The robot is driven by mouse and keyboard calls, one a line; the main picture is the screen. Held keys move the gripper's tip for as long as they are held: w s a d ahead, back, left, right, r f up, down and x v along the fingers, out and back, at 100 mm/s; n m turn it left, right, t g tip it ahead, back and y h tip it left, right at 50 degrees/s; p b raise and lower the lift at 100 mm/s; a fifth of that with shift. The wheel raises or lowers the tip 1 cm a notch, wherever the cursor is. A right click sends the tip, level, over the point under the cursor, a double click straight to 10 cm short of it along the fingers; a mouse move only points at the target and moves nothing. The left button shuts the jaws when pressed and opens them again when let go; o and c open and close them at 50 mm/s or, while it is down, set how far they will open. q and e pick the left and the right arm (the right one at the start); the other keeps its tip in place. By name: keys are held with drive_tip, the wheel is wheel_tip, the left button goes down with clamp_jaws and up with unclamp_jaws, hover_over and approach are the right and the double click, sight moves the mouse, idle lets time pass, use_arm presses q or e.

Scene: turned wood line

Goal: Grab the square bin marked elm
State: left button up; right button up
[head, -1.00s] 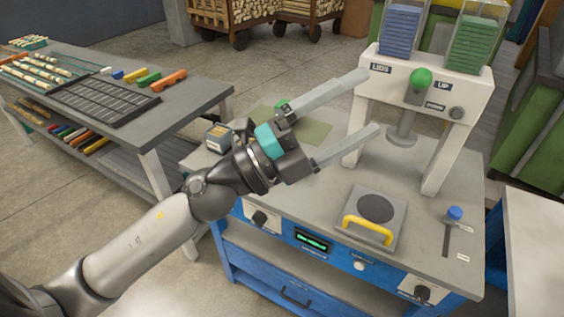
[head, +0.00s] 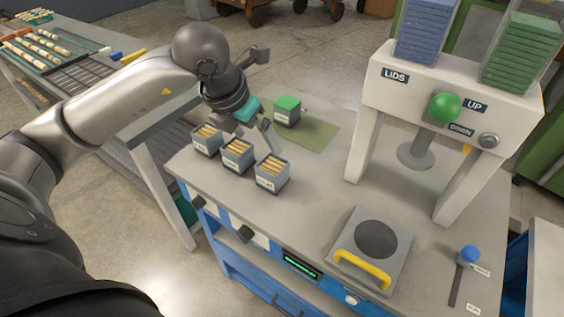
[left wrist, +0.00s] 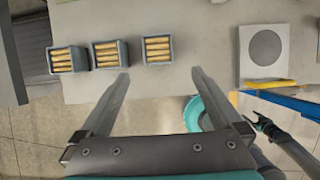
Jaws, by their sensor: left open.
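Three small square grey bins hold pale wooden sticks and stand in a row on the workbench: left bin (head: 207,151), middle bin (head: 236,166) and right bin (head: 271,185). Their white front labels are too small to read, so I cannot tell which is marked elm. My left gripper (head: 266,138) is above and behind the row, pointing down; one finger is mostly hidden. In the left wrist view my left gripper (left wrist: 160,76) is open and empty, with the right bin (left wrist: 157,62) just ahead between its fingertips.
A green-topped box (head: 287,104) stands on a green mat (head: 318,133) behind the bins. A white lid press (head: 450,85) stands at the right. A grey plate with a yellow handle (head: 362,270) is in front. A side table (head: 130,65) stands left.

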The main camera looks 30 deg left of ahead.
use_arm(q)
approach(271, 165)
drive_tip(key=b+x, duration=0.1)
drive_tip(key=x, duration=0.4)
drive_tip(key=shift+s+d, duration=0.15)
drive_tip(key=shift+x, duration=3.1)
drive_tip(key=shift+r, duration=0.1)
use_arm(e)
drive_tip(key=shift+s+a+f, duration=0.1)
drive_tip(key=shift+s+f, duration=0.65)
drive_tip(key=shift+s, duration=0.25)
use_arm(q)
drive_tip(key=shift+c, duration=0.2)
drive_tip(key=c, duration=1.4)
